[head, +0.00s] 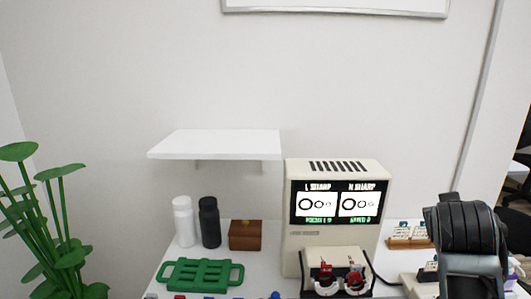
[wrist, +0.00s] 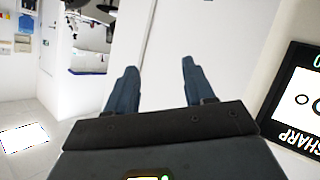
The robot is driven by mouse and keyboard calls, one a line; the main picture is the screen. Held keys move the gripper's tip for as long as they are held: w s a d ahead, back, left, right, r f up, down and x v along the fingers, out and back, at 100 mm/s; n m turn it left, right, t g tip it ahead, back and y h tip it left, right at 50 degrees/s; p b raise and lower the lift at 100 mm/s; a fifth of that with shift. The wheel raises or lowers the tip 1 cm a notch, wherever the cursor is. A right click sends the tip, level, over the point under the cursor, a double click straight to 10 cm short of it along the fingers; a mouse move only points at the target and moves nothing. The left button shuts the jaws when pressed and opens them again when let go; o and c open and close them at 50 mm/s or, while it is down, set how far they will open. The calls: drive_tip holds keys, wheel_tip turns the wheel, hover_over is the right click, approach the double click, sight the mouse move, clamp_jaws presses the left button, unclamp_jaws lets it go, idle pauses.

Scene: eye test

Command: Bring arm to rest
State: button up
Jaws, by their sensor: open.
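My gripper (wrist: 160,85) shows in the wrist view with its two blue-grey fingers apart and nothing between them. A white wall or panel lies behind the fingers. In the head view a black and grey part of my arm stands at the lower right, and the fingers cannot be made out there. The beige machine (head: 335,215) stands on the table left of my arm. Its lit screen (head: 338,203) reads "SHARP" on both halves. Part of the screen (wrist: 300,100) also shows at the right edge of the wrist view, apart from the fingers.
A green tray (head: 201,262), a white bottle (head: 184,222), a black bottle (head: 209,222) and a brown box (head: 245,236) stand on the table's left. A white shelf (head: 215,143) juts from the wall above. A plant (head: 45,220) is at far left. A wooden rack (head: 408,243) stands beside my arm.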

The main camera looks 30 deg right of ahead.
drive_tip(key=s+a+f+n+t+y, duration=0.1)
drive_tip(key=a+f+n+t+y, duration=0.4)
drive_tip(key=a, duration=0.4)
drive_tip(key=s+a+f+n+t+y, duration=0.1)
drive_tip(key=a+f+n+t+y, duration=0.15)
drive_tip(key=a+n+t, duration=0.4)
drive_tip(key=s+a+f+m+y, duration=0.1)
drive_tip(key=s+a+y, duration=0.1)
drive_tip(key=s+a, duration=0.7)
drive_tip(key=s+a+f+m+g+y, duration=0.1)
drive_tip(key=s+a+y, duration=0.2)
drive_tip(key=s+a, duration=0.6)
drive_tip(key=a, duration=0.3)
drive_tip(key=shift+f, duration=0.35)
drive_tip(key=shift+m, duration=0.25)
